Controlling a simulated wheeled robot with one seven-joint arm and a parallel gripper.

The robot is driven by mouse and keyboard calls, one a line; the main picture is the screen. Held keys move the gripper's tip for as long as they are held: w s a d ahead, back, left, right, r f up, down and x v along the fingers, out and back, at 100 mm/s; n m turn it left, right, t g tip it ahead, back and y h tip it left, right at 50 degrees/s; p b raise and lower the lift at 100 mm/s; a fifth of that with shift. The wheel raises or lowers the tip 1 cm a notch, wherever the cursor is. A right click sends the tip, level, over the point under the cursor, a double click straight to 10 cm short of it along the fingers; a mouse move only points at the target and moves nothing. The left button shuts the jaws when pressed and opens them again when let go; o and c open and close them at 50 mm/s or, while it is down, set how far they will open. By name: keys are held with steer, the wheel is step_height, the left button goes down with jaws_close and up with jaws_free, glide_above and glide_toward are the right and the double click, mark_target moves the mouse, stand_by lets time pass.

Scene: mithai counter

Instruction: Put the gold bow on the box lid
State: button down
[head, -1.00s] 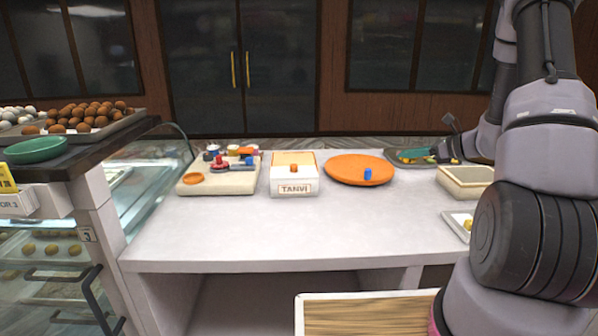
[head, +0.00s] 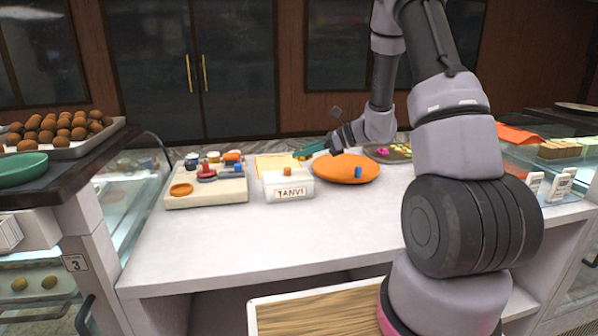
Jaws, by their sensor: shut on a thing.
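The box with the pale yellow lid (head: 272,161) sits at the back of the counter, partly behind a white block (head: 290,190) labelled TANVI. The bow is mostly hidden and too small to make out. I cannot tell whether it touches the lid.
An orange round plate (head: 335,172) with a blue piece (head: 358,172) is right of the box. A beige board (head: 225,194) with several coloured pieces is at left. A dark tray (head: 372,156) is behind the plate. The counter's front is clear.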

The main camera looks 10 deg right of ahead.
steer(key=shift+f, duration=2.8)
steer(key=shift+f, duration=0.15)
steer(key=c, duration=0.7)
jaws_free()
